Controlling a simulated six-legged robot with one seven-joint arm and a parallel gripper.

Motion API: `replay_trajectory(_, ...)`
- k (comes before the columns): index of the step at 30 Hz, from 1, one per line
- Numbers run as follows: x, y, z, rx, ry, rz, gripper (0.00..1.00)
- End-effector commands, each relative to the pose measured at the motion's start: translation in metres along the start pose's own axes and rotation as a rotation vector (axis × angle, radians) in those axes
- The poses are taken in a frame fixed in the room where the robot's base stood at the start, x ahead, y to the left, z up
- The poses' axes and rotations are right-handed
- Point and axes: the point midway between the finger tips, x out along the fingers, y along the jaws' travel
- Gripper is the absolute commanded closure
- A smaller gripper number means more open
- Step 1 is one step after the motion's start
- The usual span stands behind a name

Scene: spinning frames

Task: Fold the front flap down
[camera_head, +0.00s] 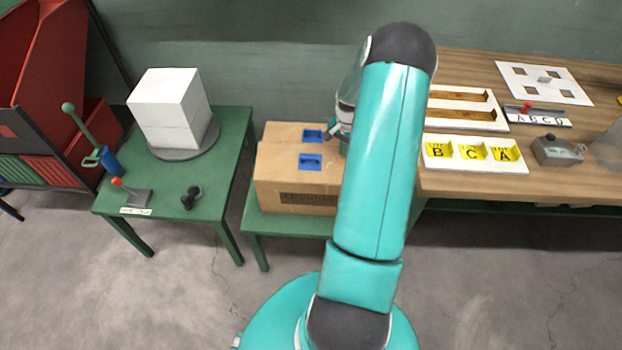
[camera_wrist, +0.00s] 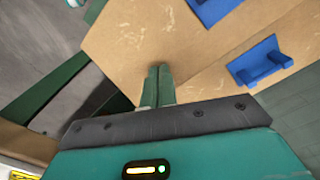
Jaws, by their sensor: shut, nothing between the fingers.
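A cardboard box (camera_head: 272,172) stands on a low green table, with dark print on its front face. Two blue handles sit on its top, a front one (camera_head: 311,162) and a back one (camera_head: 312,135). The top looks flat in the head view, but I cannot tell how fully each flap lies down. In the wrist view two cardboard panels (camera_wrist: 125,40) meet along a slanted seam, and a blue handle (camera_wrist: 260,62) shows at right. My gripper (camera_wrist: 159,70) is shut and empty, its fingertips over or against the cardboard. My arm hides the box's right side in the head view.
A green table (camera_head: 232,135) at left holds white blocks (camera_head: 170,105) on a round turntable, and levers. A wooden bench (camera_head: 460,185) at right carries lettered trays (camera_head: 475,142) and a small grey device (camera_head: 556,151). Grey floor lies free in front.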

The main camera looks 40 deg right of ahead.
Motion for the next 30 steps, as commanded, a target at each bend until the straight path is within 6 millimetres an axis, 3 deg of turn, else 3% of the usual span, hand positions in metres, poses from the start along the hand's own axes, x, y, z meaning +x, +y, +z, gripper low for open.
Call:
replay_trajectory(5,0.004,-0.001,-0.001,0.000,-0.001,0.000,1.00)
replay_trajectory(21,0.044,-0.007,-0.012,0.000,-0.001,0.001,1.00)
replay_trajectory(30,0.049,-0.006,-0.012,0.001,-0.002,0.002,1.00)
